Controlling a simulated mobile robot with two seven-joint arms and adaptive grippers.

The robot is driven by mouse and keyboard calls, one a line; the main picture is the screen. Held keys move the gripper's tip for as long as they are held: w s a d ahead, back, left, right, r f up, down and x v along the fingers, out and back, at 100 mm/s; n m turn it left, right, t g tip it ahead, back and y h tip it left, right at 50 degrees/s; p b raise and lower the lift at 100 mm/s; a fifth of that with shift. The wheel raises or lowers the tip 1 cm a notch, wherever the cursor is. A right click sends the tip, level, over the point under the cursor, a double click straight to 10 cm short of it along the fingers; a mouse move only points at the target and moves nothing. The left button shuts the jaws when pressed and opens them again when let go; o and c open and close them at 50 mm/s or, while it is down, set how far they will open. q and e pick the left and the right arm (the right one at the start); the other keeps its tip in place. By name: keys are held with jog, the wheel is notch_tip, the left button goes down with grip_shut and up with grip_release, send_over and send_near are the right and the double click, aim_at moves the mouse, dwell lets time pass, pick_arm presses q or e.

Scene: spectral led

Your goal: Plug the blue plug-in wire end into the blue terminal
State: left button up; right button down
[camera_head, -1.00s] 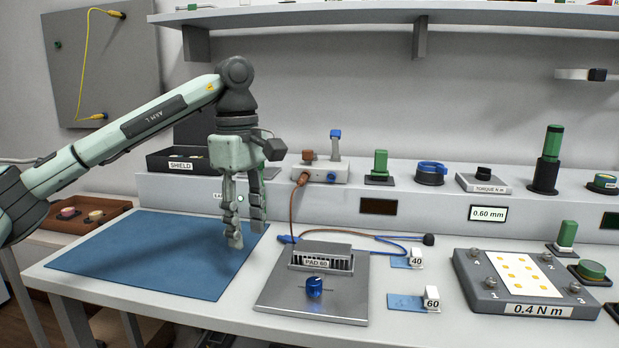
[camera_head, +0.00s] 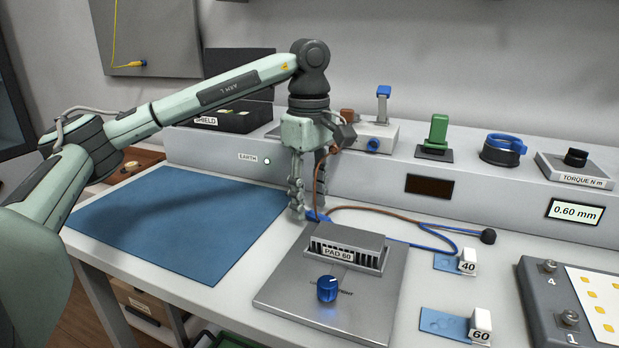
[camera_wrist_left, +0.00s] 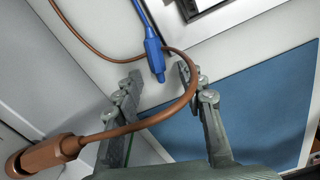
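The blue plug-in wire end (camera_head: 316,216) lies on the bench behind the metal PAD 60 plate. In the left wrist view the blue plug (camera_wrist_left: 154,58) points down between the fingertips. My left gripper (camera_head: 306,212) points down beside it, and its fingers (camera_wrist_left: 160,76) are open with a gap around the plug. The blue terminal (camera_head: 373,145) is on the front of the small white box (camera_head: 388,133) on the raised ledge, right of the gripper. My right gripper is not in view.
A brown wire (camera_head: 317,185) hangs near the gripper; in the wrist view it loops across the fingers from a brown plug (camera_wrist_left: 45,155). The PAD 60 block (camera_head: 347,248) and blue knob (camera_head: 327,289) are in front. The blue mat (camera_head: 180,220) is clear.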

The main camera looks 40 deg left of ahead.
pick_arm(q)
jog(key=shift+f, duration=0.65)
grip_shut()
grip_release()
notch_tip(320, 180, up, 12)
jog(key=shift+r, duration=0.1)
dwell(0.5)
